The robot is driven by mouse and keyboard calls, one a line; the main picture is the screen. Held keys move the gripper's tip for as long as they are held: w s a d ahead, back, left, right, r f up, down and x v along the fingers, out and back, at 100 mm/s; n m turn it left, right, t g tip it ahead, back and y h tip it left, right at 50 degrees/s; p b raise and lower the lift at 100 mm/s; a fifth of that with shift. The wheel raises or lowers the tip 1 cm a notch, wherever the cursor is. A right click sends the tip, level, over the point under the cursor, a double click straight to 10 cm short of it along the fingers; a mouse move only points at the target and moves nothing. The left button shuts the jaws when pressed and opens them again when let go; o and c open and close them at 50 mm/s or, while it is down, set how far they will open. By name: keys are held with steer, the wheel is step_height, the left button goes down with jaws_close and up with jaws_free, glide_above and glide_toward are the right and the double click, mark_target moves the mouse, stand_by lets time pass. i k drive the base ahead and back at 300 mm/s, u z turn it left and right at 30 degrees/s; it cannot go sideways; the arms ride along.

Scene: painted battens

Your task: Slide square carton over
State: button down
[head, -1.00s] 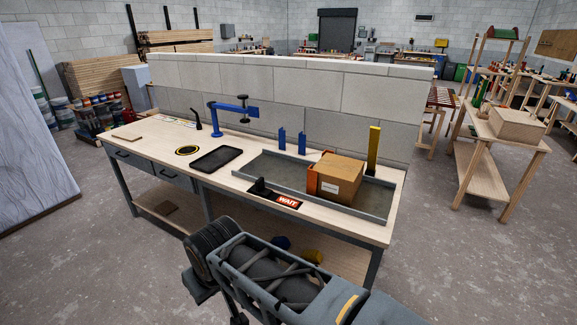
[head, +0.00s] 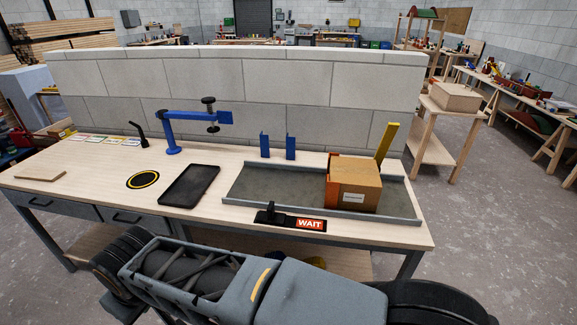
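The square carton (head: 358,183) is a brown cardboard box with a white label on its front and an orange-red panel on its left side. It sits upright at the right part of a shallow grey metal tray (head: 268,184) on the workbench. My arm crosses the bottom of the head view, in front of the bench. My gripper itself is not in view, so its fingers and anything in them are hidden from me.
A black slider with a red WAIT sign (head: 310,224) lies at the tray's front edge. Two blue posts (head: 277,146) and a yellow post (head: 386,143) stand behind. A black tray (head: 189,185), a yellow-ringed disc (head: 143,180) and a blue clamp arm (head: 173,133) are left.

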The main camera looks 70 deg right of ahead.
mark_target(361, 186)
steer(key=i, duration=0.4)
steer(key=z, duration=1.8)
steer(key=i, duration=0.5)
